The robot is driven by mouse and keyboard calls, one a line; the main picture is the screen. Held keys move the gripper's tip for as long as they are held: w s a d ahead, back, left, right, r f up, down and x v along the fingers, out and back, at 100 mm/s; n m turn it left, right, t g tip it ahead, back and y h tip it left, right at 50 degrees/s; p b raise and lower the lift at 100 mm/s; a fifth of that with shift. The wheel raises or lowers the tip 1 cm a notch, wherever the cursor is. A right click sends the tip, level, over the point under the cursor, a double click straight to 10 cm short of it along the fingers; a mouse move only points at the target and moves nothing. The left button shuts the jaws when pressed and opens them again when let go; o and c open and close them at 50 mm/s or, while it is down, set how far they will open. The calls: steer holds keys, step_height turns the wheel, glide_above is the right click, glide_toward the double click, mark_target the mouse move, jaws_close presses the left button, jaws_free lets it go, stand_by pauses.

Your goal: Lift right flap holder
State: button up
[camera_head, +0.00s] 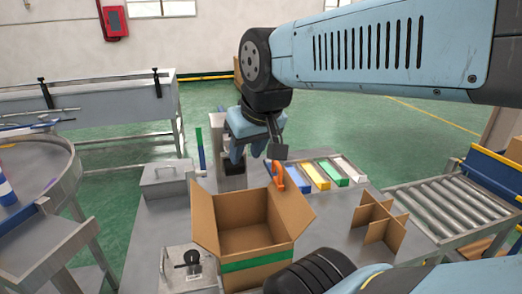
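An open cardboard box (245,240) with a green band on its near side stands on the grey table, its flaps spread. An orange flap holder (279,177) shows at the far end of the box's right flap (290,208). My gripper (262,152) hangs above and behind the box, with a dark part just above the orange holder. I cannot tell whether it touches the holder, or whether its fingers are open or shut. No second orange holder shows on the left flap (204,215).
Colored narrow boxes (330,172) lie in a row behind right. A cardboard divider (378,222) stands right of the box. A lidded metal box (163,182) sits behind left, and a device with a black knob (190,265) front left. A roller conveyor (440,208) is at right.

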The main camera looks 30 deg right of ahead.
steer(key=w+d+r+m+g+h, duration=0.25)
steer(key=w+d+g, duration=0.35)
steer(key=w+d, duration=0.5)
steer(key=shift+m, duration=0.35)
steer(key=x, duration=1.2)
steer(key=shift+s+f, duration=0.15)
steer(key=shift+f, duration=0.2)
jaws_close()
